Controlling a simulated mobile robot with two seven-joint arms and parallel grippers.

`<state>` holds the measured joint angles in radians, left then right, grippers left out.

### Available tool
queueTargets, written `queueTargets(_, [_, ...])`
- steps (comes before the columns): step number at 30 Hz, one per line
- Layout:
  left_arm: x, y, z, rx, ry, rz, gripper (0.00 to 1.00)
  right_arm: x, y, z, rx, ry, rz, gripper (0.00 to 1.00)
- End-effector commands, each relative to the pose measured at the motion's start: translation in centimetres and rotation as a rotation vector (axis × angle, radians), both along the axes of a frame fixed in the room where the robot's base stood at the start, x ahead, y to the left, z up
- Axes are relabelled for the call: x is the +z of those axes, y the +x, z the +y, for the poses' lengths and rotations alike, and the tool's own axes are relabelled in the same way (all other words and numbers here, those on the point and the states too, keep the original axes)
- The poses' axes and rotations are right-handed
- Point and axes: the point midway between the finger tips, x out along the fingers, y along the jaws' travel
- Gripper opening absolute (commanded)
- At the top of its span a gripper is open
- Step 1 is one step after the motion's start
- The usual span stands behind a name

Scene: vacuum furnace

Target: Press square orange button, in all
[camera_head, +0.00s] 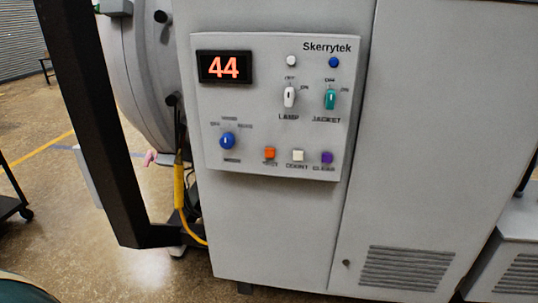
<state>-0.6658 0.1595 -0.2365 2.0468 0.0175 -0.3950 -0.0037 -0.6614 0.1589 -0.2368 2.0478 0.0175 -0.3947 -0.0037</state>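The square orange button (270,153) sits in the lower row of the control panel (225,110) marked Skerrytek. A blue knob (227,141) is to its left. A white square button (298,155) and a purple button (327,158) are to its right. The label under the orange button is too blurred to read surely. A display (224,67) above shows 44 in orange digits. Neither of my grippers is in view, and nothing covers the orange button.
A white switch (290,97) and a green switch (330,99) sit higher on the panel, below two small round lights. A black bar (95,130) runs down the left side. A yellow hose (180,195) hangs beside the grey cabinet (270,235). Space directly before the panel looks clear.

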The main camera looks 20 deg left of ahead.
Motion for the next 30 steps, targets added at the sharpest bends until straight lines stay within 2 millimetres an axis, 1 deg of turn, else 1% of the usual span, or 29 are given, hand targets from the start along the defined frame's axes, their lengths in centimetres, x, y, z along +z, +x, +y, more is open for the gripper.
queueTargets(1, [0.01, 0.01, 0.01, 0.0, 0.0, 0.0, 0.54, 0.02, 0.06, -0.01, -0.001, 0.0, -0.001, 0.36])
queueTargets(2, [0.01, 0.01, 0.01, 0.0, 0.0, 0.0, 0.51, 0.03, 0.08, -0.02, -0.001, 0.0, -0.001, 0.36])
queueTargets(18, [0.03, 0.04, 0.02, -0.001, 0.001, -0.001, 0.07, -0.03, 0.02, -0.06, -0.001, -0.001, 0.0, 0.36])
queueTargets(21, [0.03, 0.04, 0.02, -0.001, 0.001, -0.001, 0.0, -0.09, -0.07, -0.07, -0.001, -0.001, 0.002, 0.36])
queueTargets(30, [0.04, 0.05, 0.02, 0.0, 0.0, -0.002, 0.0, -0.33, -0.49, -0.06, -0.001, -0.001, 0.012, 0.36])
